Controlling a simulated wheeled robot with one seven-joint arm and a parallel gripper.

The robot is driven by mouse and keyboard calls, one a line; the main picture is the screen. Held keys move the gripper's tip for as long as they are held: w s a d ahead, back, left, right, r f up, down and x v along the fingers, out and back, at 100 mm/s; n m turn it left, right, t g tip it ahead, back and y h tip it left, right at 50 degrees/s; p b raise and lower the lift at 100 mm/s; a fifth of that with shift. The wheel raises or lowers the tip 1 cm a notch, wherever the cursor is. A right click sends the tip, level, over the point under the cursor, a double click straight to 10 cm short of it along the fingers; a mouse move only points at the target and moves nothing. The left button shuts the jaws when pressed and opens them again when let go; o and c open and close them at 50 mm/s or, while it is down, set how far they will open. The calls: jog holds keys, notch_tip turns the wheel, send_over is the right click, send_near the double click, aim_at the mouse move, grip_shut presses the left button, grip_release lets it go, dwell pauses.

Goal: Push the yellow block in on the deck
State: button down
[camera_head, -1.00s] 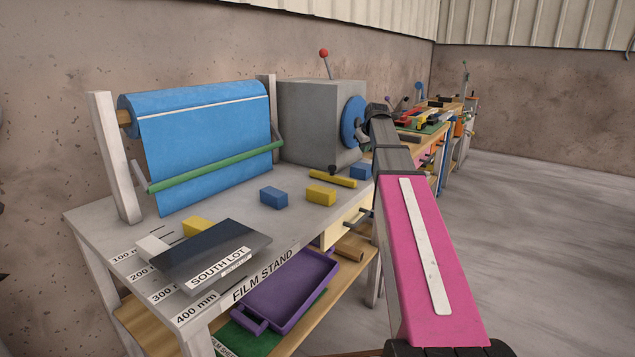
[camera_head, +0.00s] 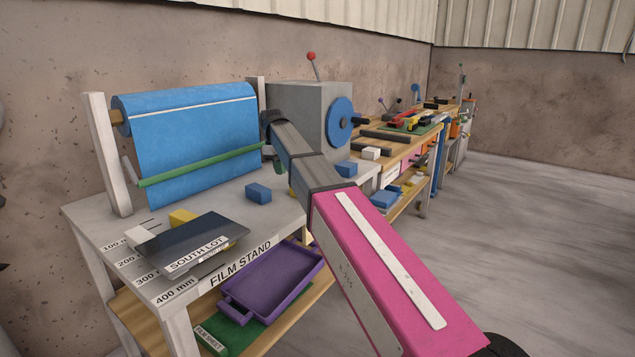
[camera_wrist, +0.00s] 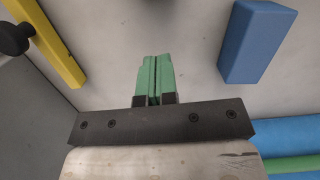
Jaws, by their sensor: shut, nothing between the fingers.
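A yellow block (camera_head: 183,217) sits on the film stand's grey top (camera_head: 225,200), partly hidden behind a dark plate labelled SOUTH LOT (camera_head: 190,240). A second yellow block seen earlier near the middle of the top is now hidden behind my arm. My gripper (camera_head: 279,167) is over the back of the top, right of the film roll. In the wrist view my gripper's green fingers (camera_wrist: 154,80) are shut and empty, pointing down at the pale surface. A yellow bar (camera_wrist: 50,40) with a black knob lies to their left and a blue block (camera_wrist: 257,40) to their right, both apart from the fingers.
A blue film roll (camera_head: 195,140) with a green bar (camera_head: 205,165) stands at the back left. A grey machine box (camera_head: 310,110) with a blue wheel is behind my arm. Blue blocks (camera_head: 258,193) sit on the top. A purple tray (camera_head: 270,280) is below.

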jog(key=shift+s+a+f, duration=0.15)
jog(key=shift+s+a, duration=0.1)
jog(key=shift+s, duration=0.1)
jog(key=s+d, duration=0.2)
jog(key=d, duration=0.1)
jog(key=s+d, duration=0.5)
jog(key=d, duration=0.2)
jog(key=shift+s, duration=0.2)
jog(key=shift+w+a+f, duration=0.15)
jog(key=shift+w+f, duration=0.05)
jog(key=shift+f, duration=0.65)
jog(key=shift+s, duration=0.1)
